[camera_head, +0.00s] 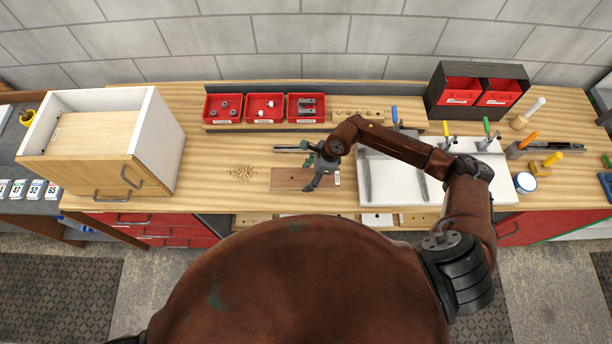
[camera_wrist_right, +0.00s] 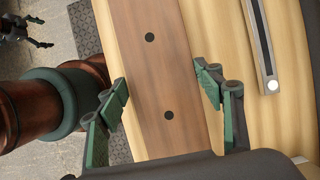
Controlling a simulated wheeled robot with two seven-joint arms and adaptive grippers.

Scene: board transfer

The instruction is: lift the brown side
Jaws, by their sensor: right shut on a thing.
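The brown side (camera_head: 288,179) is a flat brown board lying on the bench near its front edge, with a small white label at its right end. In the right wrist view the brown side (camera_wrist_right: 155,65) shows two dark round holes. My right gripper (camera_head: 312,184) is over its right part. The wrist view shows the fingers of the right gripper (camera_wrist_right: 164,84) on the two long edges, shut on the board. My left gripper (camera_wrist_right: 40,32) shows at the top left of the wrist view, its fingers apart and empty, away from the board.
A white open box with a wooden drawer (camera_head: 152,139) stands at the left. Small pale pieces (camera_head: 242,173) lie left of the board. Red bins (camera_head: 265,107) are behind it. A white panel fixture with clamps (camera_head: 383,181) is at the right.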

